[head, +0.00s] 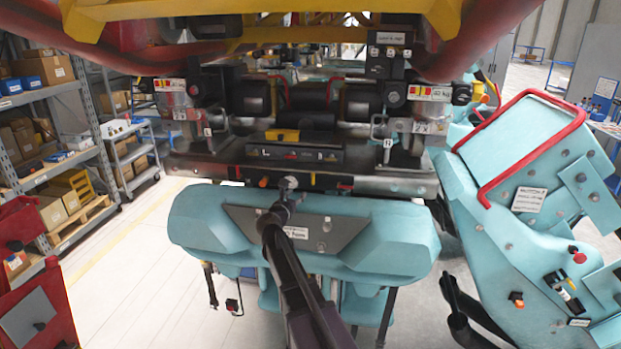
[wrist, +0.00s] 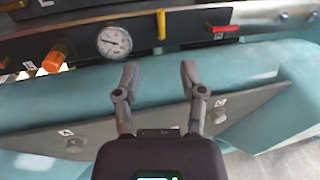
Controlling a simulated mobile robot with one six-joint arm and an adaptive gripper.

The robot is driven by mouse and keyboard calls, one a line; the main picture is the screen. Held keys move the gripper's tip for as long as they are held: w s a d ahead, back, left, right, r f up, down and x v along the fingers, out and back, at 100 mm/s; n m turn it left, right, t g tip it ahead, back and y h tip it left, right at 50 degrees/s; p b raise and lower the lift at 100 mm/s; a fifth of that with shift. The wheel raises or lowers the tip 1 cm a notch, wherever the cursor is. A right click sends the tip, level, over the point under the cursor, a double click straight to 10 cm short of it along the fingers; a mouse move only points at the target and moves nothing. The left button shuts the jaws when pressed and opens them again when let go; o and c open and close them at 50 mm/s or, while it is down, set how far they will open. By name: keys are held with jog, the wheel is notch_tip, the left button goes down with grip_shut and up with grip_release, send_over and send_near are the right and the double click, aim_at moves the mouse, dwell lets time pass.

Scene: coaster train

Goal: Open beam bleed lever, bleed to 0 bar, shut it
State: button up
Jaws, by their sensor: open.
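In the wrist view a dark beam panel carries a round white pressure gauge (wrist: 113,40), an upright yellow lever (wrist: 161,24) and a sideways red lever (wrist: 221,28). Which lever is the bleed lever cannot be read, nor can the gauge value. My gripper (wrist: 158,75) is open and empty, apart from the panel, with the yellow lever beyond the gap between its fingers. In the head view my gripper (head: 289,184) is in front of the beam (head: 390,183), and the red lever (head: 344,187) shows just right of it.
An orange knob (wrist: 47,65) sits left of the gauge. A teal padded body (head: 205,222) with a grey plate lies below the beam. A teal seat (head: 525,160) with a red bar stands at right.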

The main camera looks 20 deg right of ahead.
aim_at(313, 178)
jog(key=shift+d, duration=0.1)
jog(key=x, duration=1.3)
jog(key=shift+w+d, duration=0.15)
jog(key=shift+w, duration=0.1)
grip_shut()
